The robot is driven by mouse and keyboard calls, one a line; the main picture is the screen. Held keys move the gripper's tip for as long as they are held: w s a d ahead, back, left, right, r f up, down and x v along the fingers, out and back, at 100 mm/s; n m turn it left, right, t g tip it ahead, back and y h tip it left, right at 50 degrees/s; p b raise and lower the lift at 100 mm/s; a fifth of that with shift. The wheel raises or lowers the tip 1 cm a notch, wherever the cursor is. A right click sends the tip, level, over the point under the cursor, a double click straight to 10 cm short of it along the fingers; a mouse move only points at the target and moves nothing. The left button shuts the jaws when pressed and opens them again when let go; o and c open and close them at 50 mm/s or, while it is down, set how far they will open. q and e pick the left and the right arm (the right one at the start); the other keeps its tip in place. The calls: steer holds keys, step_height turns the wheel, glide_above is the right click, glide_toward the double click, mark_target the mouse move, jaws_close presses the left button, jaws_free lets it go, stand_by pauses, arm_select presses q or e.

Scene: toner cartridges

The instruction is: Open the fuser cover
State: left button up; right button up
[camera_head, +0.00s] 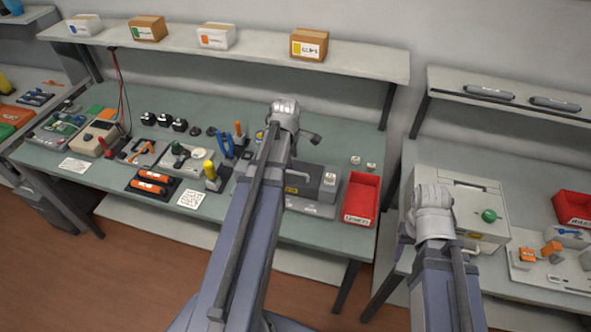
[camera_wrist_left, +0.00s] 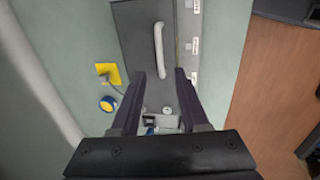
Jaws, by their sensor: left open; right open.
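A dark grey cover with a pale bar handle (camera_wrist_left: 159,48) shows at the top of the left wrist view, and the cover (camera_wrist_left: 134,35) looks closed. In the head view the grey unit (camera_head: 307,183) stands near the bench's front edge, partly hidden by my left arm. My left gripper (camera_wrist_left: 163,76) is open and empty, its fingertips by the handle's lower end; I cannot tell whether they touch anything. In the head view my left wrist is above the bench and its fingers are not clear. My right gripper (camera_head: 412,228) is beside the white machine, its fingertips mostly hidden.
A red bin (camera_head: 361,198) stands just right of the grey unit. A white machine with a green knob (camera_head: 490,215) is on the right bench. Tools and a yellow-topped bottle (camera_head: 211,172) stand left of my left arm. A shelf with boxes runs above the bench.

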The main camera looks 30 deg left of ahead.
mark_target(293, 172)
arm_select(q)
steer(key=f+b, duration=0.3)
steer(key=w+f+b, duration=0.1)
steer(key=f+b, duration=0.2)
steer(key=f, duration=0.1)
steer(key=shift+w+a, duration=0.15)
steer(key=shift+r, duration=0.1)
steer(key=shift+c, duration=0.2)
jaws_close()
stand_by(0.9)
